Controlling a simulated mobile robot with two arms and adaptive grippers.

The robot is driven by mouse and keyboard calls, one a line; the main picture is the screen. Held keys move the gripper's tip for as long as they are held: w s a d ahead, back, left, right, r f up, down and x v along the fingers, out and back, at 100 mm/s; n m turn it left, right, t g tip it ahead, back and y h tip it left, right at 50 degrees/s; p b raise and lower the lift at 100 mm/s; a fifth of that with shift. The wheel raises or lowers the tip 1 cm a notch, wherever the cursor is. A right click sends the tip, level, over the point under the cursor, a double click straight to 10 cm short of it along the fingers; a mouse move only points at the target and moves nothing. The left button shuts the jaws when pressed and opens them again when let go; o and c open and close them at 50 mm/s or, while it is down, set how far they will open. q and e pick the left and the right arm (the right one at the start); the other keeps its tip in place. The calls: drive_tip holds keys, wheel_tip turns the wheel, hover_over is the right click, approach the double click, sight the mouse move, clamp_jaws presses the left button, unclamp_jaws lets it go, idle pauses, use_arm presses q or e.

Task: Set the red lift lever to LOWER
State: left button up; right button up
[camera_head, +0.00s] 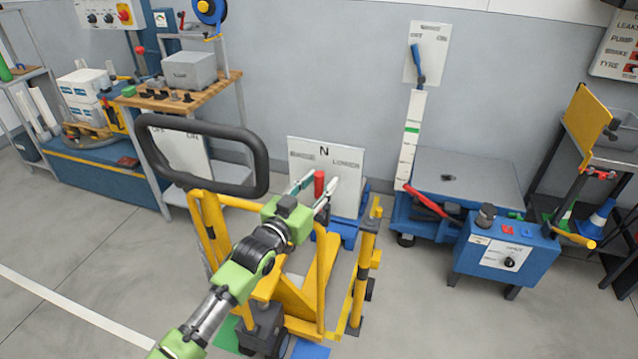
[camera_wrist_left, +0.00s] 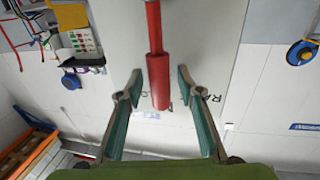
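The red lift lever (camera_head: 319,184) stands in front of a white plate (camera_head: 350,155) marked N at the top, LOWER on the right and a partly hidden word on the left. My left gripper (camera_head: 320,187) is open, with one finger on each side of the lever's red grip. In the left wrist view the red lever (camera_wrist_left: 157,80) hangs between the two open fingers (camera_wrist_left: 160,95), with gaps visible on both sides. The lever appears near the N position. My right gripper is in neither view.
A yellow pallet truck (camera_head: 315,280) with a black loop handle (camera_head: 205,128) stands around my left arm. A blue lift cart (camera_head: 505,250) with a separate red lever (camera_head: 428,204) is to the right. Shelves and a wooden bench (camera_head: 215,85) are at the left.

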use_arm(q)
drive_tip(key=shift+c, duration=0.4)
clamp_jaws()
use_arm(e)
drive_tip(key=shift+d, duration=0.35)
use_arm(q)
drive_tip(key=shift+d, duration=0.1)
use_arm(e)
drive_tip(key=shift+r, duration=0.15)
